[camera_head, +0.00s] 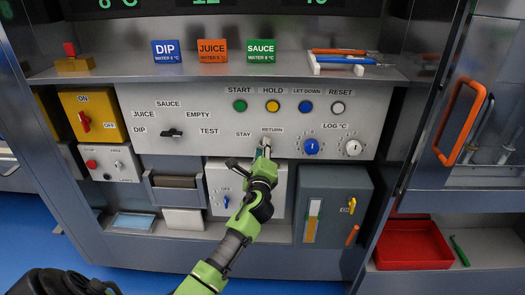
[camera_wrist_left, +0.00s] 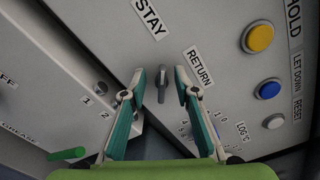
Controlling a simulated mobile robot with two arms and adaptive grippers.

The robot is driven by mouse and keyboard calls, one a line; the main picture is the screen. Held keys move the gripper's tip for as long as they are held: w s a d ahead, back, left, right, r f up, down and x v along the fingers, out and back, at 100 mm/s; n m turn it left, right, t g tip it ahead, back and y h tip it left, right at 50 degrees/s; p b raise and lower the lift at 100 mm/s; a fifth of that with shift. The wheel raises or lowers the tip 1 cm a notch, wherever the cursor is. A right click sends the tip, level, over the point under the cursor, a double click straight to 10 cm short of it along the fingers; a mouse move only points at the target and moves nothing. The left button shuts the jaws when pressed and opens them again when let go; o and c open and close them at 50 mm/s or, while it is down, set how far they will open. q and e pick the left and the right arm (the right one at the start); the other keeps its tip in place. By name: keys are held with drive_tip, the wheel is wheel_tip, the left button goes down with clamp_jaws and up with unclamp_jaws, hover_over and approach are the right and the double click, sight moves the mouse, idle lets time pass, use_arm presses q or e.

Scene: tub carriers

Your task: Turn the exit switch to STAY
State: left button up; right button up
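The exit switch (camera_wrist_left: 162,84) is a small dark knob on the grey panel, between the STAY label (camera_wrist_left: 151,17) and the RETURN label (camera_wrist_left: 197,66). In the head view my gripper mostly hides it, below the RETURN label (camera_head: 272,129) and right of the STAY label (camera_head: 243,134). I cannot tell surely which label its pointer faces. My left gripper (camera_wrist_left: 161,80) is open, with one finger on each side of the knob and a gap visible on both sides. The same gripper (camera_head: 264,150) reaches up to the panel in the head view. My right gripper is not in view.
A blue LOG knob (camera_head: 311,147) and a white one (camera_head: 353,147) sit right of the switch. Buttons (camera_head: 272,106) line the panel above. A black selector (camera_head: 171,133) is left. Boxes (camera_head: 334,205) stand below, and an orange-handled door (camera_head: 461,123) is at right.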

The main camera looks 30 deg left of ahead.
use_arm(q)
drive_tip(key=shift+s, duration=0.15)
drive_tip(key=v, duration=1.1)
drive_tip(key=shift+s+d, duration=0.3)
drive_tip(key=shift+d, duration=0.05)
